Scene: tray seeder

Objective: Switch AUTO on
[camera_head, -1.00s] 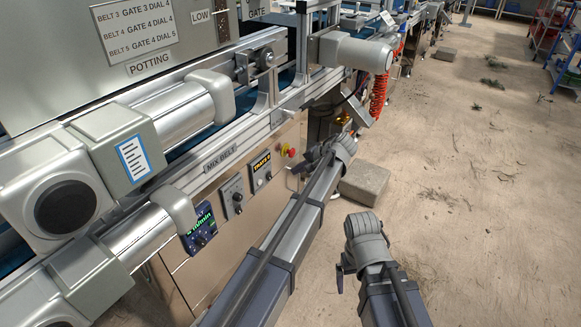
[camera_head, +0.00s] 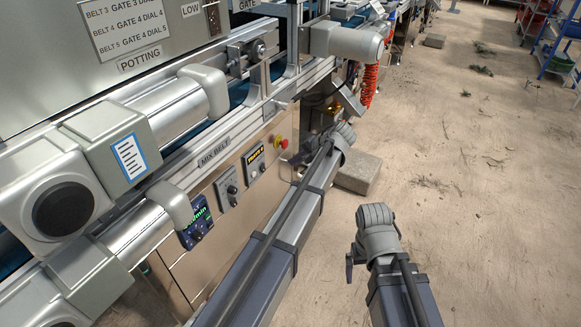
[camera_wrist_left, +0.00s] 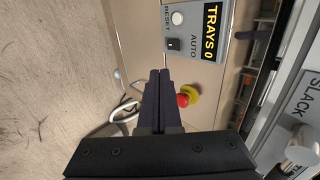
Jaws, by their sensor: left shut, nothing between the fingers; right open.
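The AUTO switch (camera_wrist_left: 173,44) is a small dark switch on a grey panel in the left wrist view, beside the AUTO label. The same panel shows in the head view (camera_head: 256,160), with a yellow-on-black TRAYS display. The switch's position is too small to tell. My left gripper (camera_wrist_left: 159,74) is shut and empty; its tips point toward the panel and appear just below the switch, apart from it in the picture. In the head view the left gripper (camera_head: 298,158) is partly hidden by its wrist. My right gripper (camera_head: 350,264) hangs open over the floor.
A white RESET button (camera_wrist_left: 178,18) sits beside the AUTO switch. A red emergency stop (camera_wrist_left: 186,98) on yellow is close to my left fingers. The MIX BELT dial panel (camera_head: 228,188) and a speed display (camera_head: 196,222) lie to the left.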

